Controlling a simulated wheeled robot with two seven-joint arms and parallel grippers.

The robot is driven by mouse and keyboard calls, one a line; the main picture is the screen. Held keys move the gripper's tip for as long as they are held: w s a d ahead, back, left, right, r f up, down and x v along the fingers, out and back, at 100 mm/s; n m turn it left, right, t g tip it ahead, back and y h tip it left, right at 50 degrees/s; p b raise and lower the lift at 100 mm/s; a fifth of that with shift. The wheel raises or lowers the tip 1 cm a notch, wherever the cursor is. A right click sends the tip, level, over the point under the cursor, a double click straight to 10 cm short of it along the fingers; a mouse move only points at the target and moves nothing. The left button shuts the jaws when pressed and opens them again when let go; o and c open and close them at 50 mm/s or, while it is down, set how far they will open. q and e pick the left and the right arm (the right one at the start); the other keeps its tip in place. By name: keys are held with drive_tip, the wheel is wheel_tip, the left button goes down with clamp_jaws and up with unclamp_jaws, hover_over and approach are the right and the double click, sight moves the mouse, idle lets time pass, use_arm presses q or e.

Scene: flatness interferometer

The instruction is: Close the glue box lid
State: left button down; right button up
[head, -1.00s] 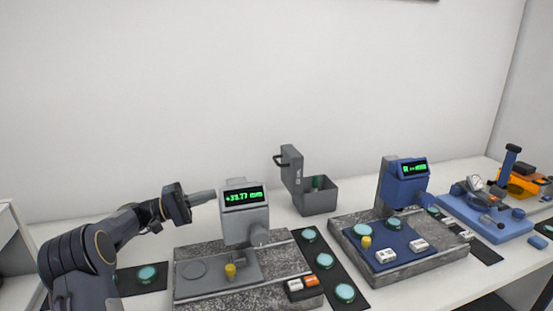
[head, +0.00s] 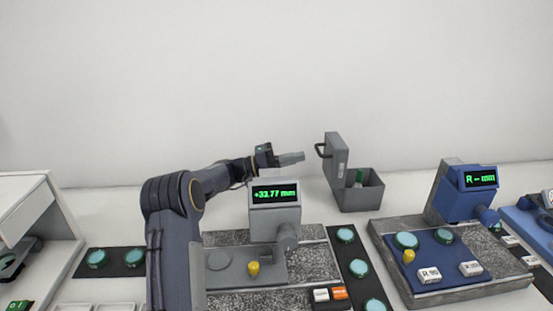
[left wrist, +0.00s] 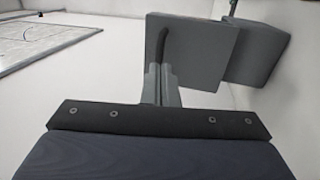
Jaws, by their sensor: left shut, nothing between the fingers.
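The grey glue box (head: 362,198) stands on the bench near the back wall, with a green item inside. Its lid (head: 338,160) stands upright on the box's left side, so the box is open. A dark handle (head: 321,150) sticks out from the lid's left face. My left gripper (head: 302,157) is shut and empty, just left of the handle and pointing at it, with a small gap in the head view. In the left wrist view the shut fingertips (left wrist: 161,72) are close to the handle and lid (left wrist: 205,52); whether they touch is unclear. My right gripper is out of view.
A grey gauge (head: 275,222) reading +33.77 mm stands in front of my left forearm on a granite plate. A blue gauge (head: 465,190) stands right of the box. Black mats with round teal pieces (head: 347,236) lie between. Air above the box is clear.

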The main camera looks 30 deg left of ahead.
sight(328, 160)
use_arm(q)
drive_tip(key=shift+p+x, duration=0.3)
drive_tip(key=shift+x, duration=1.35)
